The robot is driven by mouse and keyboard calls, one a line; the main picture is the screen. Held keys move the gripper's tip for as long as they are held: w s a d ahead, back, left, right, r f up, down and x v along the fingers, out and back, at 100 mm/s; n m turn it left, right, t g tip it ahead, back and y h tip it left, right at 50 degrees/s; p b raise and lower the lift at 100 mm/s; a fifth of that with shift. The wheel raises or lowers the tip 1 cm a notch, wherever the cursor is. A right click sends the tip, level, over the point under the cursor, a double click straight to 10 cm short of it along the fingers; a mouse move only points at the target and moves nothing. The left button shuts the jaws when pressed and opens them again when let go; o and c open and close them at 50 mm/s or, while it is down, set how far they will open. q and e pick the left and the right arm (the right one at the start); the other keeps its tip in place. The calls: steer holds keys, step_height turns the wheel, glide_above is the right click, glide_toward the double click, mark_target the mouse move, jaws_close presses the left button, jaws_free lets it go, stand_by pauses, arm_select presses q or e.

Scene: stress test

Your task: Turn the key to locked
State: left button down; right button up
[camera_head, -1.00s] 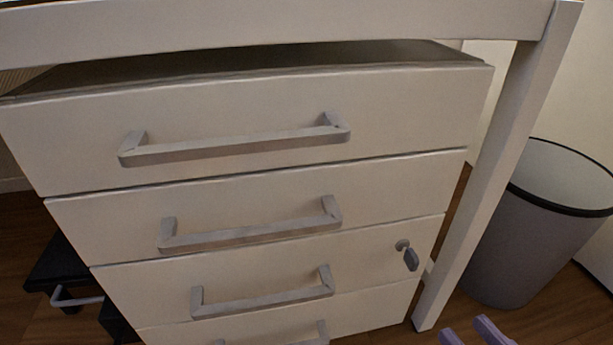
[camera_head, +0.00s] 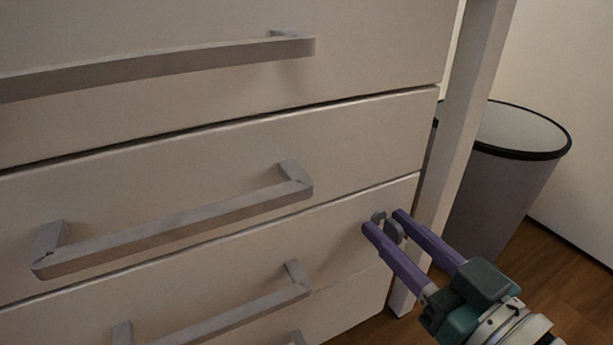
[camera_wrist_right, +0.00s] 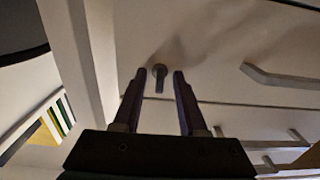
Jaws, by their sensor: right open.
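The small grey key (camera_head: 393,231) sits in the lock near the right end of a pale drawer front (camera_head: 350,222), the third one down in the earlier head view. The key also shows in the right wrist view (camera_wrist_right: 159,84), between the fingertips. My right gripper (camera_head: 384,221) has purple fingers, open, one on each side of the key. In the wrist view its fingertips (camera_wrist_right: 159,74) show a gap to the key on both sides. I cannot tell how deep the fingers reach around it. The key is partly hidden by a finger in the head view. My left gripper is out of view.
Grey bar handles (camera_head: 190,225) stick out from the drawers left of the lock. A pale desk leg (camera_head: 464,120) stands just right of the cabinet. A grey waste bin (camera_head: 490,190) with a black rim stands behind it on the wooden floor.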

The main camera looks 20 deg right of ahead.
steer(key=shift+s+d, duration=0.1)
steer(key=shift+s, duration=0.05)
jaws_close()
stand_by(0.5)
